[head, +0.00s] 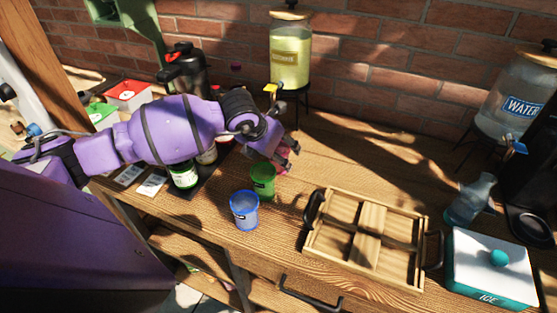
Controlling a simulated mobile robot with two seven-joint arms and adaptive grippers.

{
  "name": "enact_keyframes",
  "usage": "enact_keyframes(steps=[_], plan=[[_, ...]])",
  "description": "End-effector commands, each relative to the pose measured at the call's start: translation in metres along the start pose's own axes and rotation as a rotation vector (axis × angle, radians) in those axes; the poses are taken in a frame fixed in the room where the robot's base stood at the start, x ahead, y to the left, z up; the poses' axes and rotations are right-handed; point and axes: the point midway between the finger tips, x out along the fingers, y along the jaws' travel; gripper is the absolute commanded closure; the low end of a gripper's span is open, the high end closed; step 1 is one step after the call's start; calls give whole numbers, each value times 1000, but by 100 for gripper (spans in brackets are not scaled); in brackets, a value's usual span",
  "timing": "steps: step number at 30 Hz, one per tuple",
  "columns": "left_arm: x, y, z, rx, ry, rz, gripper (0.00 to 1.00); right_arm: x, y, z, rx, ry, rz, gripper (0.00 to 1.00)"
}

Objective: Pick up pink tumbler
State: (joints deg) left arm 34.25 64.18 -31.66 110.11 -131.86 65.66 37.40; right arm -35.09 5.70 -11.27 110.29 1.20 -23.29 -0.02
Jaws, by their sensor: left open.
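The pink tumbler (283,163) stands on the wooden table behind the green tumbler. Only a small part of it shows, because my left gripper and the green tumbler cover the rest. My left gripper (289,155) is open and right at the pink tumbler, with its dark fingers pointing down to the right. I cannot tell whether the fingers are around it or in front of it. My right gripper is not in view.
A green tumbler (262,180) and a blue tumbler (245,211) stand just in front. A wooden divided tray (312,240) lies to the right, beside a teal ice box (490,262). A lemonade dispenser (290,55) stands behind. Bare tabletop (365,150) lies right of the gripper.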

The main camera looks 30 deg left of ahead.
Motion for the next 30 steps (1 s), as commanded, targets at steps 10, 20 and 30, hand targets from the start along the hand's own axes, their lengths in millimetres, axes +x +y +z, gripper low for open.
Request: enact_keyframes(steps=[10, 20, 30], plan=[[-1, 0, 0, 0, -1, 0, 58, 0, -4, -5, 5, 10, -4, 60], [-1, 0, 0, 0, -1, 0, 78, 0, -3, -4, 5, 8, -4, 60], [-37, 1, 25, 2, -5, 1, 78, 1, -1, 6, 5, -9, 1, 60]])
